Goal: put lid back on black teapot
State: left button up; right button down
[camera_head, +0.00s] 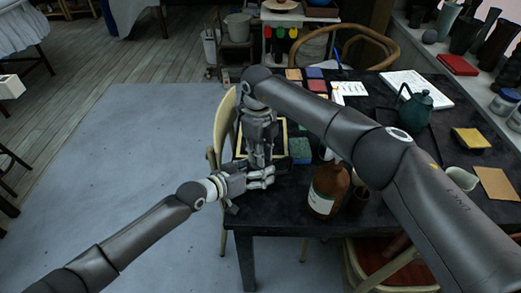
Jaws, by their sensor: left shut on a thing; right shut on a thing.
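A dark teal, nearly black teapot (415,112) with a raised handle stands upright on the right part of the black table (300,215). No other teapot can be made out, and I cannot tell a separate lid. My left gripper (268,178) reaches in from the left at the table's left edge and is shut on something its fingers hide. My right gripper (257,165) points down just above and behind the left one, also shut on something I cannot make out. The two grippers are very close together, far left of the teal teapot.
A brown bottle (327,190) stands just right of my grippers, with a dark cup (357,199) beside it. A green block (300,150) lies behind. A white jug (457,178), yellow sponge (470,138) and papers (417,88) are at right. A chair (223,125) stands at left.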

pick_arm(q)
jog(key=shift+w+r, duration=0.1)
jog(key=shift+r, duration=0.2)
pick_arm(e)
jog(key=shift+w+d+f, duration=0.1)
jog(key=shift+d+f, duration=0.05)
jog(key=shift+f, duration=0.2)
jog(key=c, duration=1.7)
grip_release()
pick_arm(q)
jog(key=shift+w+a, duration=0.1)
jog(key=shift+a, duration=0.05)
pick_arm(e)
jog(key=shift+o, duration=0.2)
pick_arm(q)
jog(key=shift+w, duration=0.1)
jog(key=shift+f, duration=0.15)
pick_arm(e)
jog(key=r, duration=0.3)
jog(key=shift+w+a+r, duration=0.2)
jog(key=shift+r, duration=0.1)
jog(key=shift+s+r, duration=0.1)
jog(key=shift+r, duration=0.25)
jog(key=shift+c, duration=0.4)
